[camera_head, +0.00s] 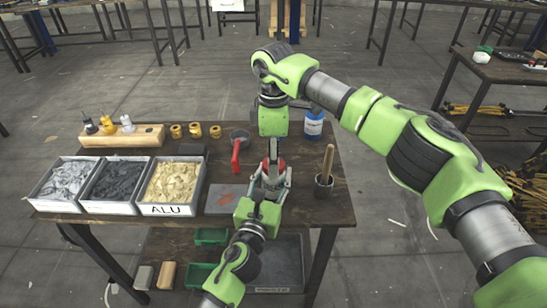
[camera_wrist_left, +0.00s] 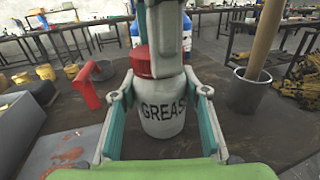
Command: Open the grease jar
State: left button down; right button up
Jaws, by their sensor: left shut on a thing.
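The grease jar (camera_wrist_left: 163,108) is a white jar lettered "GREAS" with a red lid (camera_wrist_left: 143,62). It stands upright on the table. My left gripper (camera_head: 270,178) is shut on the jar's body, one finger on each side, as the left wrist view shows. My right gripper (camera_head: 272,148) points straight down over the jar. Its grey fingers (camera_wrist_left: 168,40) reach down to the red lid and hide part of it. The lid appears seated on the jar. Whether the right fingers press on the lid is hard to see.
A red-handled tool (camera_head: 236,157) and a grey cup lie left of the jar. A blue bottle (camera_head: 313,125) stands behind, and a dark pot (camera_head: 324,185) with a wooden-handled brush stands to the right. Bins of powder (camera_head: 168,209) fill the table's left. A grey plate (camera_head: 223,200) lies nearby.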

jog(key=n, duration=0.3)
jog(key=shift+n, duration=0.3)
jog(key=n, duration=0.3)
jog(key=shift+n, duration=0.3)
jog(key=n, duration=0.7)
jog(key=shift+r, duration=0.1)
jog(key=n, duration=1.5)
jog(key=shift+n, duration=0.3)
jog(key=n, duration=2.4)
jog(key=shift+r, duration=0.2)
